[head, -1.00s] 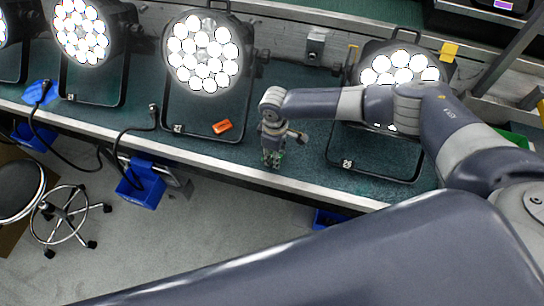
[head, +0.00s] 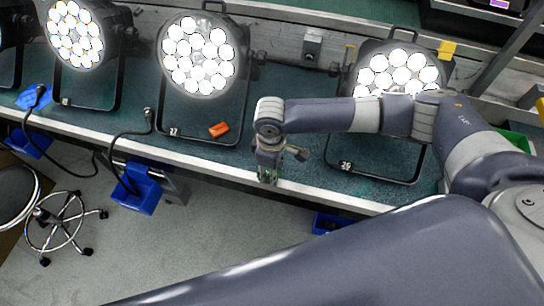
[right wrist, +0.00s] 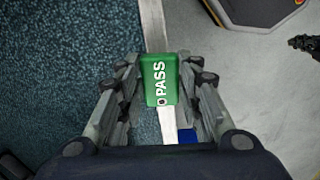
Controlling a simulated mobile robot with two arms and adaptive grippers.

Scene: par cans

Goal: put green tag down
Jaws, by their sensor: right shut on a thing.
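A green tag (right wrist: 161,79) with white PASS lettering is between the fingers of my right gripper (right wrist: 160,92) in the right wrist view. The gripper is shut on it. Below the tag in that view runs the pale front edge of the bench (right wrist: 155,25). In the head view my right gripper (head: 267,174) points down at the bench's front edge, between two par cans. The tag is hard to make out there. I cannot tell whether it touches the bench. My left gripper is not in view.
Lit par cans stand on the green-topped bench, one (head: 198,55) left of the gripper and one (head: 398,72) right. An orange tag (head: 219,130) lies by the left one's frame. Blue bins (head: 140,190) hang below the front edge. A stool (head: 62,222) is on the floor.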

